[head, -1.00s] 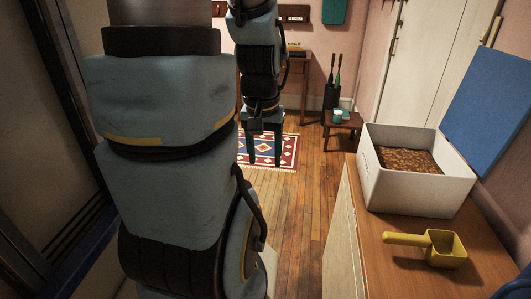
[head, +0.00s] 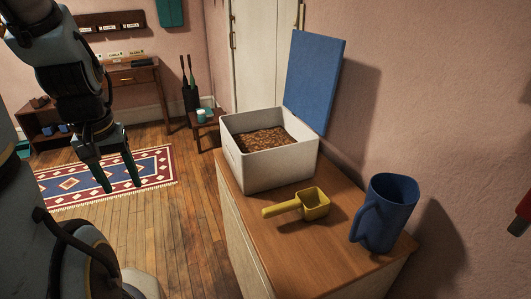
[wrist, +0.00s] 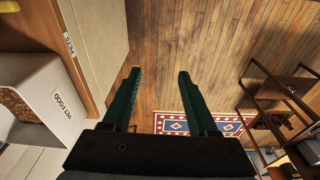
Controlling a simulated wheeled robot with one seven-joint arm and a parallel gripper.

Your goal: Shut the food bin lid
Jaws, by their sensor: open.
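The food bin (head: 272,170) is a white box filled with brown kibble, standing on a wooden cabinet top in the head view. Its blue lid (head: 314,82) stands raised at the bin's back right edge, tilted slightly back near the wall. My gripper (head: 122,182) hangs over the floor to the left of the bin, well apart from it, fingers pointing down. In the wrist view the gripper (wrist: 157,75) has its two green fingers spread with nothing between them. The bin (wrist: 50,100), labelled "PET FOOD", shows at the left there; the lid is not visible in that view.
A yellow scoop (head: 302,206) lies on the cabinet top (head: 270,243) in front of the bin. A blue pitcher (head: 384,214) stands to its right. A small stool with cups (head: 203,118) is behind the bin. The floor over the patterned rug (head: 150,170) is clear.

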